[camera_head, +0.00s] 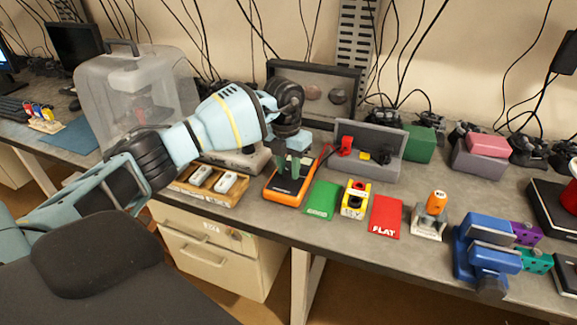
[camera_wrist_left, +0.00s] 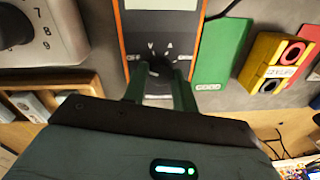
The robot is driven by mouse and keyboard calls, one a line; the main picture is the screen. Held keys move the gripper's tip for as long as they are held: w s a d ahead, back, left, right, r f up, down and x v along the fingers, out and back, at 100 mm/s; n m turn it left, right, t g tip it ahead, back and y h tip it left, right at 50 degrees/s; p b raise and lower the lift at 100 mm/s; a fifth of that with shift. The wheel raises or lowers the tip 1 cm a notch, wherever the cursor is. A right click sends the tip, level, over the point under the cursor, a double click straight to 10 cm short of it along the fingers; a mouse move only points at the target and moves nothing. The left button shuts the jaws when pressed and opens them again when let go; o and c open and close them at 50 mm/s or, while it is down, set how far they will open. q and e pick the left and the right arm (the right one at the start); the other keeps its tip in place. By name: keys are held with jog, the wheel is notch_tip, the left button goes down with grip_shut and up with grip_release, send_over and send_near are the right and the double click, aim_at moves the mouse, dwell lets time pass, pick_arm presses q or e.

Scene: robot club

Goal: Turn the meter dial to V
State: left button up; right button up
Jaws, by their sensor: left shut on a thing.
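The orange and black meter (camera_head: 285,195) lies on the bench in the head view. It also shows in the left wrist view (camera_wrist_left: 192,50), with a grey screen at the top and the marks OFF, V and A around the dial. The dial (camera_wrist_left: 160,80) is between my left gripper's fingers and is partly hidden by them. My left gripper (camera_head: 290,170) points down onto the meter, shut on the dial; its green fingers also show in the left wrist view (camera_wrist_left: 160,80). Where the dial's pointer stands I cannot tell. My right gripper is not in view.
A green card (camera_head: 322,199), a yellow block (camera_head: 354,200) and a red card (camera_head: 386,215) lie right of the meter. A wooden tray (camera_head: 208,194) with white items is at its left. A grey box (camera_head: 385,165) with red and black leads stands behind.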

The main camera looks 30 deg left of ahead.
pick_arm(q)
jog(key=shift+m, duration=0.3)
jog(key=m, duration=0.4)
jog(key=shift+w+b, duration=0.1)
jog(key=shift+b, duration=0.2)
jog(key=shift+m, duration=1.9)
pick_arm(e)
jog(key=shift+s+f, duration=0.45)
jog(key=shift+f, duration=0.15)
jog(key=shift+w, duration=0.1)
pick_arm(q)
jog(key=o, duration=1)
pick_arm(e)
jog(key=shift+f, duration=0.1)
pick_arm(q)
jog(key=shift+r, duration=0.1)
